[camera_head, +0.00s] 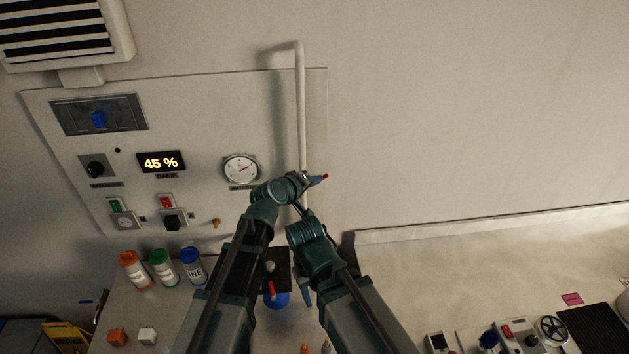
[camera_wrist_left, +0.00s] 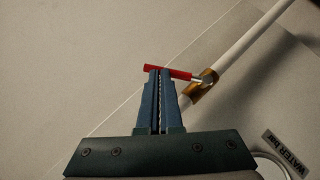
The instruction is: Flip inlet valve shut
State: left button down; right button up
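The inlet valve has a brass body (camera_wrist_left: 201,92) on a white pipe and a red lever (camera_wrist_left: 167,72) sticking out to one side, crosswise to the pipe. In the head view the lever's red tip (camera_head: 325,176) shows right of the pipe. My left gripper (camera_wrist_left: 157,75) has its blue fingers drawn together, with only a thin line between them. The lever lies across the fingertips, close to or touching them, not clearly between them. In the head view my left gripper (camera_head: 317,181) hides the valve body. My right gripper (camera_head: 307,293) hangs low, mostly hidden by its arm.
Orange, green and blue-capped bottles (camera_head: 162,266) stand at lower left. The wall right of the pipe is clear.

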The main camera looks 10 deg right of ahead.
pick_arm(q)
jog(key=shift+d+f+b, duration=0.5)
jog(key=shift+d+f, duration=0.05)
jog(key=shift+d, duration=0.2)
jog(key=shift+a+f, duration=0.1)
jog(key=shift+a, duration=0.05)
jog(key=shift+a+f+b, duration=0.25)
jog(key=shift+a+b, duration=0.1)
jog(key=shift+a, duration=0.3)
jog(key=p+v, duration=0.6)
jog(key=v, duration=0.7)
jog(key=shift+s+a, duration=0.25)
jog(key=shift+r, duration=0.1)
